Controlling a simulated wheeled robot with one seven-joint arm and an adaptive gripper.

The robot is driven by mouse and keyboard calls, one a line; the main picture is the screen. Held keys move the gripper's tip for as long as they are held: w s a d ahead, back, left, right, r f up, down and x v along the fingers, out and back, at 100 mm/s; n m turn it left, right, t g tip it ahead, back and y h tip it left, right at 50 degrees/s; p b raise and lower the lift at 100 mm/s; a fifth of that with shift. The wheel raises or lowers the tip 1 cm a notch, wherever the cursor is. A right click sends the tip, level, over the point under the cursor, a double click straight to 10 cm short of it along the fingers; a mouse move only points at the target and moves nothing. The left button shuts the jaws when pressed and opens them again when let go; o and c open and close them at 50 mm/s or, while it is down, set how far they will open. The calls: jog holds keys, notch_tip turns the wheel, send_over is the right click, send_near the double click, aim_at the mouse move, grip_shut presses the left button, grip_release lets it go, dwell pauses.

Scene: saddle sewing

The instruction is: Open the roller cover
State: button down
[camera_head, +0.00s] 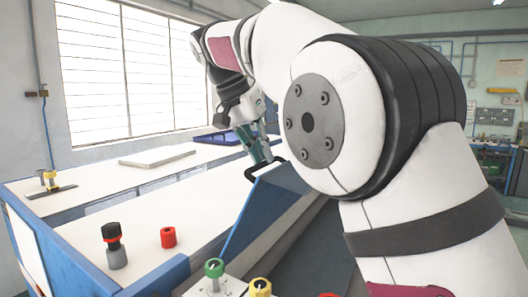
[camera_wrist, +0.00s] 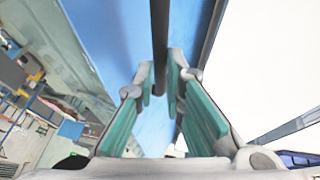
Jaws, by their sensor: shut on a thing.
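The roller cover (camera_head: 258,208) is a blue panel that stands tilted up along the side of the long white-topped bench. Its black handle (camera_head: 250,173) is at the raised upper edge. My gripper (camera_head: 266,158) reaches down from above with its teal fingers at this handle. In the wrist view, my gripper (camera_wrist: 164,80) has the dark handle bar (camera_wrist: 160,35) between its fingers and is shut on it. The blue cover (camera_wrist: 112,35) fills the view behind. My arm hides the right part of the cover in the head view.
A black-and-grey knob (camera_head: 114,245) and a red knob (camera_head: 168,238) stand on the near white top. Green (camera_head: 214,268) and yellow (camera_head: 260,287) knobs are at the front edge. A blue tray (camera_head: 218,138) and a flat board (camera_head: 157,157) lie farther back. A barred window is behind.

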jog(key=c, duration=1.8)
grip_release()
jog(key=shift+w+a+f, duration=0.2)
jog(key=shift+a+f, duration=0.45)
jog(key=shift+f, duration=0.3)
jog(key=shift+o, duration=0.7)
jog(key=shift+w+a+f, duration=0.1)
jog(key=shift+w+f, duration=0.05)
jog(key=shift+w, duration=0.05)
jog(key=shift+r, duration=0.25)
jog(key=shift+s+d+r, duration=0.1)
jog(key=shift+d+r, duration=0.05)
jog(key=shift+d, duration=0.15)
jog(key=shift+r, duration=0.1)
jog(key=v, duration=0.7)
jog(key=shift+a+r, duration=0.1)
